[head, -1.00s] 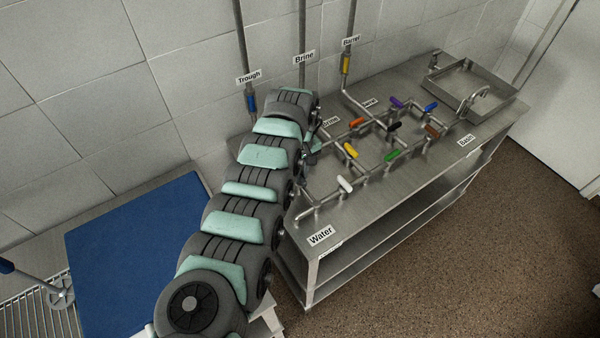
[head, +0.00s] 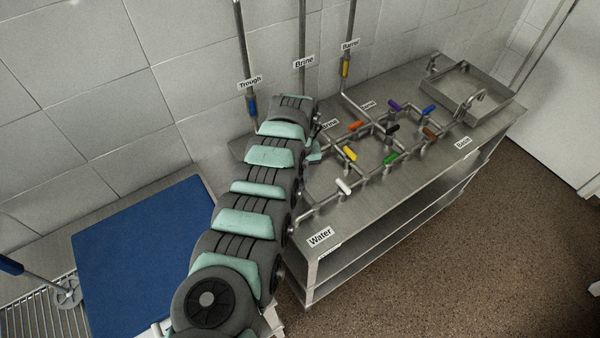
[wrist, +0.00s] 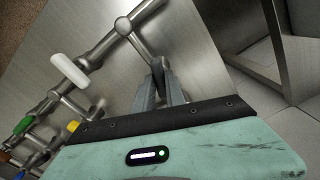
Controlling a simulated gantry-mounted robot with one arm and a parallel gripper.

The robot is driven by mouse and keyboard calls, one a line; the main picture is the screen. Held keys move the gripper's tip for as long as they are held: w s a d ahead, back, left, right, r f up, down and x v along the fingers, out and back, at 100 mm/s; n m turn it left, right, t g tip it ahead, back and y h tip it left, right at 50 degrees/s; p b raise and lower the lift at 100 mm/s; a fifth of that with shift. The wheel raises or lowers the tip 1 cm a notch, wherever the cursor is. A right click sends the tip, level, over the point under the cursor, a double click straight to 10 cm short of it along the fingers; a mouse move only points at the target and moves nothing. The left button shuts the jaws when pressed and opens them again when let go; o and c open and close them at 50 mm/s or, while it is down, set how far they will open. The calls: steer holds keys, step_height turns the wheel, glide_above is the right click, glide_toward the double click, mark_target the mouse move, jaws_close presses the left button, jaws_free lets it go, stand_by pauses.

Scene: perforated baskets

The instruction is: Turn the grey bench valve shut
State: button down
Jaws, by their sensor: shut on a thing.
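The grey bench valve (wrist: 157,66) shows in the wrist view as a dark grey handle at the end of a short pipe stub. My gripper (wrist: 160,82) is shut on this handle, with one finger on each side of it. The fingers hide part of the handle, so its exact angle is hard to tell. In the head view my arm covers the grey valve and most of the gripper. The bench (head: 335,215) carries the metal pipework.
A white handle (head: 343,187) sits on the pipe near the Water label (head: 320,237); it also shows in the wrist view (wrist: 69,71). Yellow (head: 350,154), green (head: 390,158) and other coloured handles stand further along. A metal basin (head: 468,88) is at the far end.

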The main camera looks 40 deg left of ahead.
steer(key=m+p, duration=0.1)
steer(key=m, duration=0.5)
steer(key=shift+r, duration=0.1)
steer(key=m, duration=0.7)
stand_by(0.4)
steer(key=c, duration=1.4)
jaws_free()
step_height(320, 180, up, 11)
steer(key=shift+f, duration=0.15)
